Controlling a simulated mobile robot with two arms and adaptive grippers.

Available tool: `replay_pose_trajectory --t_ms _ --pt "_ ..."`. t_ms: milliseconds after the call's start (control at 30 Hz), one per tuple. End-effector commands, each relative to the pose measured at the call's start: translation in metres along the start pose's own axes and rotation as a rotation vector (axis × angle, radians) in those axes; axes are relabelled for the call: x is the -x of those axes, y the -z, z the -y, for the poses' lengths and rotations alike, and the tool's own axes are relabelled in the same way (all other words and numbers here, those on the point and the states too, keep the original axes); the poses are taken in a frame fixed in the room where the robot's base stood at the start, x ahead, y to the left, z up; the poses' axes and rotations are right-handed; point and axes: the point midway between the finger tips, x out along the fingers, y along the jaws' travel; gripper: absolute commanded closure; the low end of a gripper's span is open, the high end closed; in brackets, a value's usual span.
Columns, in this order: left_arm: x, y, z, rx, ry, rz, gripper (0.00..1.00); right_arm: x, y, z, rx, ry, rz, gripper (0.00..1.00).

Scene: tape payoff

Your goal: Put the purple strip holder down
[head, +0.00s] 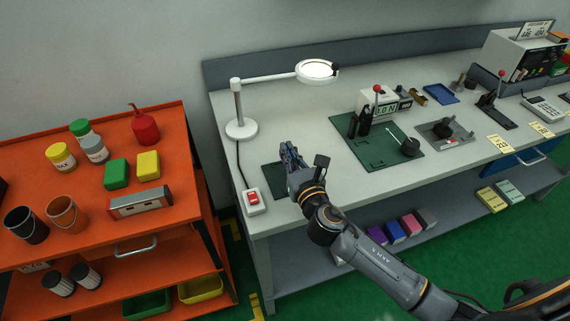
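My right gripper (288,153) is over the left end of the grey workbench (300,95), above a small dark green mat (272,178). Its fingers point away from me. They look dark with a bluish tint, and I cannot make out whether they are apart or closed on something. I cannot pick out a purple strip holder for certain; if it is at the fingers, the gripper hides it. A violet box (395,232) stands among several coloured boxes on the bench's lower shelf. My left gripper is not in view.
A magnifier lamp (241,128) and a red switch (253,199) flank the gripper's left side. A larger green mat (375,158) with devices lies to the right. An orange cart (90,195) with cans and bins stands at left. Bare benchtop lies between the mats.

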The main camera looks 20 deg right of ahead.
Motion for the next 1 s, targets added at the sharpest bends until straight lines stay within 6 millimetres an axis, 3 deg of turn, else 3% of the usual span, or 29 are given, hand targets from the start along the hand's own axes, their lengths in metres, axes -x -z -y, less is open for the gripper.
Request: replay_pose_trajectory --t_ms 167,333,733,867,1000 --pt "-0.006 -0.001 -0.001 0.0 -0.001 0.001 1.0 -0.005 0.017 -0.011 -0.002 0.0 -0.002 1.0" --pt "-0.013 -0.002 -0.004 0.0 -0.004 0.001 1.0 -0.004 0.04 -0.009 -0.001 0.002 -0.001 1.0" --pt "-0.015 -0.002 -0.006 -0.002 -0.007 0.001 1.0 -0.004 0.045 -0.008 0.001 0.0 0.0 1.0" --pt "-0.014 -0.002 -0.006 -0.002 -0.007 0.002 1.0 -0.004 0.044 -0.008 0.001 0.001 0.0 0.73" --pt "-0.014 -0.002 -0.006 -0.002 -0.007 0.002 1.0 -0.004 0.044 -0.008 0.001 0.001 0.0 0.72"
